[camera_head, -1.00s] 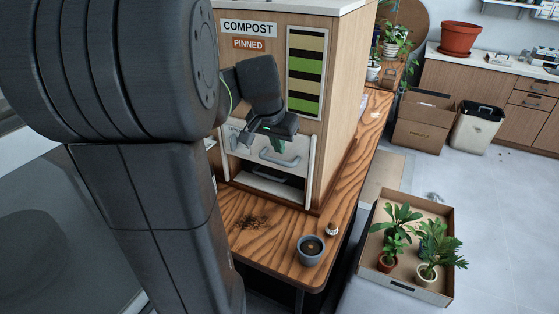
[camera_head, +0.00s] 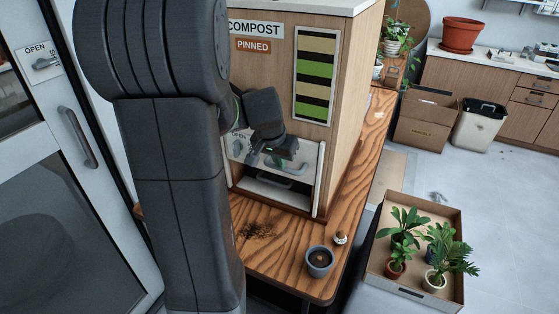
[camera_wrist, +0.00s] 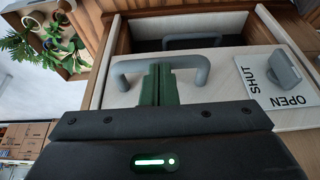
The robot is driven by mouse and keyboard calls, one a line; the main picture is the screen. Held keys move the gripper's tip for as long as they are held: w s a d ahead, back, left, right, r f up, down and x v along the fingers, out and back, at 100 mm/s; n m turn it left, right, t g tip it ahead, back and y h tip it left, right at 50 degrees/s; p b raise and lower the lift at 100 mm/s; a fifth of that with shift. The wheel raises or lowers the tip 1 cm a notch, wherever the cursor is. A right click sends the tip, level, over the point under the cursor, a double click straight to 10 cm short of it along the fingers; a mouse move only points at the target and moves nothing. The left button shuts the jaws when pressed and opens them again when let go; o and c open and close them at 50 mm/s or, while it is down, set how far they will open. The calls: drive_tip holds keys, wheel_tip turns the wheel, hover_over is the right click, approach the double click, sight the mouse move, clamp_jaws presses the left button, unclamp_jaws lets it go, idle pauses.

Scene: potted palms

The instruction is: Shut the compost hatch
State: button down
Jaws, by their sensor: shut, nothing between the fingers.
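The compost hatch (camera_head: 250,159) is a pale panel low on the front of the wooden compost cabinet (camera_head: 351,90). A dark gap shows below it in the head view, so the hatch stands partly open. Its grey bar handle (camera_wrist: 197,66) crosses the wrist view. My gripper (camera_head: 276,160) is at the hatch front. Its green fingers (camera_wrist: 160,82) are shut with nothing between them, and their tips overlap the handle in the wrist view. I cannot tell whether they touch it. A plate marked SHUT and OPEN (camera_wrist: 254,92) carries a grey knob (camera_wrist: 284,68).
A wooden bench (camera_head: 285,262) holds a small grey pot (camera_head: 319,262) and spilled soil (camera_head: 256,230) before the cabinet. A box of potted palms (camera_head: 415,285) stands on the floor at right. A white door (camera_head: 95,215) is at left.

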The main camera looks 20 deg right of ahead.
wheel_tip(320, 180, down, 14)
drive_tip(key=b, duration=1.1)
drive_tip(key=shift+b, duration=0.35)
drive_tip(key=shift+s+a+f, duration=0.1)
drive_tip(key=shift+s+f, duration=0.05)
drive_tip(key=shift+f, duration=0.05)
drive_tip(key=p+v, duration=0.3)
drive_tip(key=v, duration=1.1)
drive_tip(key=shift+w+d+r+p, duration=0.3)
drive_tip(key=shift+w+r+p, duration=0.05)
drive_tip(key=shift+r, duration=0.05)
drive_tip(key=b+x, duration=0.3)
drive_tip(key=x, duration=1.1)
drive_tip(key=shift+s+a+f, duration=0.15)
drive_tip(key=shift+s+a, duration=0.05)
drive_tip(key=shift+a, duration=0.05)
